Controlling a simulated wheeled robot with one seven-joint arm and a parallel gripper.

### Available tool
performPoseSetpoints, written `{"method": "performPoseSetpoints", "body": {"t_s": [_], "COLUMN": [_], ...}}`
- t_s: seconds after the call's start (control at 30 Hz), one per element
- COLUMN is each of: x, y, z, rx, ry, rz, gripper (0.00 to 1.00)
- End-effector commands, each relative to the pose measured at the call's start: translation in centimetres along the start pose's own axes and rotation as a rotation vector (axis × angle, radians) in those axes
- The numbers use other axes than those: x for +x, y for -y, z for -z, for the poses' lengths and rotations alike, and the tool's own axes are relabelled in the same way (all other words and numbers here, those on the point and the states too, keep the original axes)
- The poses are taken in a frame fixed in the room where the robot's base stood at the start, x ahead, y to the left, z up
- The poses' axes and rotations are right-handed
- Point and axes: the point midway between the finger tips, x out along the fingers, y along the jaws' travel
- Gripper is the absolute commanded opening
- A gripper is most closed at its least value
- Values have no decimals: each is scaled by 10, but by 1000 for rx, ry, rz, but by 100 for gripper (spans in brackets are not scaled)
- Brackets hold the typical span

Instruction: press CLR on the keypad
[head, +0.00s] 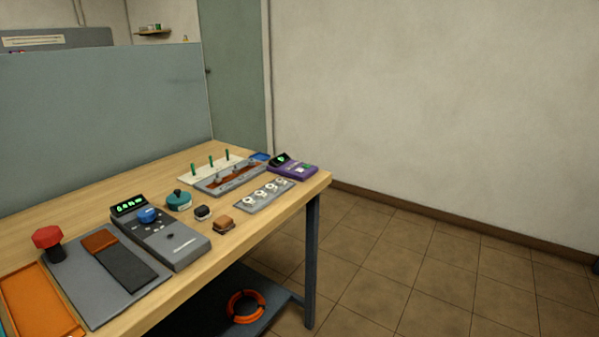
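No key label reads clearly, so I cannot tell which key is CLR or which device is the keypad. A grey device (184,246) with a lit green display, a blue knob (148,215) and small dark controls lies nearer, at the middle of the table. My gripper is not in view.
The wooden table (88,240) also holds a red knob (47,237), an orange tray (38,303), a grey board with a dark strip (127,268), a teal knob (178,200) and a panel of white dials (265,196).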

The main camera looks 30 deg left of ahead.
Motion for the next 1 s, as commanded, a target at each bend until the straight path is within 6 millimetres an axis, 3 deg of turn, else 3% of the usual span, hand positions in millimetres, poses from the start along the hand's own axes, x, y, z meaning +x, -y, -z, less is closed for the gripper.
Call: {"method": "performPoseSetpoints", "body": {"t_s": [0.3,1.0], "x": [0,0], "y": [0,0], "z": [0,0], "rx": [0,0], "ry": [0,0], "rz": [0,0], "gripper": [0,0]}}
